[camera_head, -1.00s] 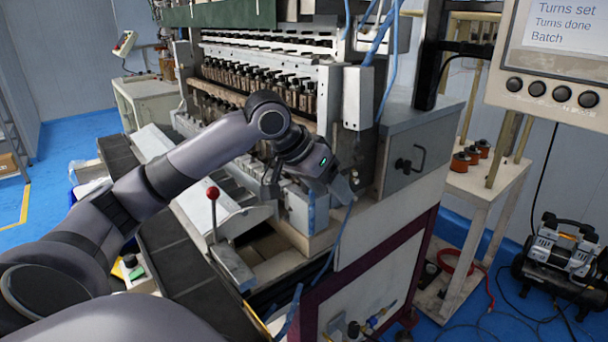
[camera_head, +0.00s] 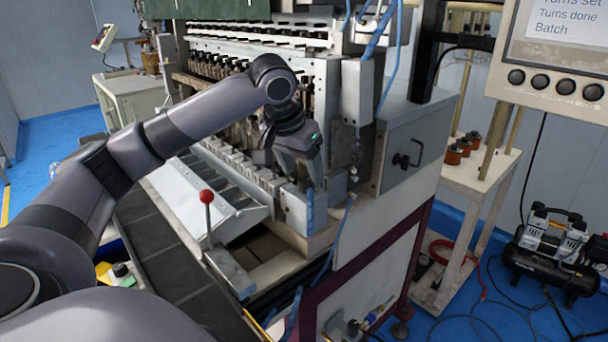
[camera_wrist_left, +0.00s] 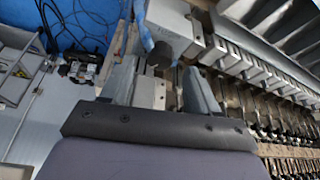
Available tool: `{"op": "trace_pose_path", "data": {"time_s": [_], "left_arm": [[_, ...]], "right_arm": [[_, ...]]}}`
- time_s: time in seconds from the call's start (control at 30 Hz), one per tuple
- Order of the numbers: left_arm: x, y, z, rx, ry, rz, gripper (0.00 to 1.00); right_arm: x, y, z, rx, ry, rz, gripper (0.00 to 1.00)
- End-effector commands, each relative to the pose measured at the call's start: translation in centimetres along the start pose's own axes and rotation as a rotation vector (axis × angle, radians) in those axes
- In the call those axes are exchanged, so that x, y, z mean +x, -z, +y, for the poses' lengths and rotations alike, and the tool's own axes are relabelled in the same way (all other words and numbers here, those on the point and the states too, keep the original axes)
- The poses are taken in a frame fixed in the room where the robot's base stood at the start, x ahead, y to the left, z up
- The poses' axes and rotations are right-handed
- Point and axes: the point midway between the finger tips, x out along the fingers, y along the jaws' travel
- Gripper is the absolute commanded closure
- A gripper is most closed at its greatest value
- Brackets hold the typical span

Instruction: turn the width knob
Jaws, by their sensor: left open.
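In the left wrist view a dark round knob (camera_wrist_left: 160,53), probably the width knob, sticks out from a pale grey block with small, unreadable lettering. The knob shows beyond and between the fingers of my left gripper (camera_wrist_left: 162,84), which are apart with nothing held between them. In the head view my left gripper (camera_head: 311,174) points down at the near right end of the winder (camera_head: 390,220), above a grey block (camera_head: 297,208). The knob is not clearly visible there; the gripper and wrist may hide it. My right gripper is in neither view.
A red-ball lever (camera_head: 207,197) stands left of the gripper. A blue hose (camera_head: 340,235) hangs close to its right. A box with a black handle (camera_head: 408,158) and a control panel (camera_head: 550,60) are farther right. A compressor (camera_head: 550,250) stands on the floor.

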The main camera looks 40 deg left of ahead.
Motion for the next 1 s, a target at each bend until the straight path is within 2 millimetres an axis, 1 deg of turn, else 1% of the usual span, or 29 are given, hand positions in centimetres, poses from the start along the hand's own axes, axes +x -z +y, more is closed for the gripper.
{"op": "trace_pose_path", "data": {"time_s": [0.03,0.1,0.2,0.33,0.53,0.57,0.6,0.67,0.7,0.87,1.0], "left_arm": [[0.8,-0.1,0.0,0.000,0.000,-0.003,0.40],[1.6,0.0,0.0,0.000,0.000,-0.002,0.40],[2.5,0.0,0.0,0.001,0.000,0.000,0.40],[2.9,0.0,0.0,0.001,-0.001,0.001,0.40],[2.9,0.0,0.0,0.001,-0.001,0.001,0.40],[2.9,0.0,0.0,0.001,-0.001,0.001,0.49],[2.9,0.0,0.0,0.001,-0.001,0.001,0.62],[2.9,0.0,0.0,0.001,-0.001,0.001,0.82],[2.9,0.0,0.0,0.001,-0.001,0.001,0.94],[2.9,0.0,0.0,0.007,-0.004,0.001,0.94],[3.0,0.0,0.0,0.064,-0.028,0.000,0.94]], "right_arm": [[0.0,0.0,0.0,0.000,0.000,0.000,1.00],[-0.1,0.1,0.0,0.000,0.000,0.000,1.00],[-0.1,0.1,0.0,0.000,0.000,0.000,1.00],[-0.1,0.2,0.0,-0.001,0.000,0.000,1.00],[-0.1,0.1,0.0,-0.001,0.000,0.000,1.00],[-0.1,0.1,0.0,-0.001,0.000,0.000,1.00],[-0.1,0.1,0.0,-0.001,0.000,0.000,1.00],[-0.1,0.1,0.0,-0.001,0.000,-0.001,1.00],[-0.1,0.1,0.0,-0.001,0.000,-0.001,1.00],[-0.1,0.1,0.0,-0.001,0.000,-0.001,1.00],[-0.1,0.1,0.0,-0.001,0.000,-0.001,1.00]]}}
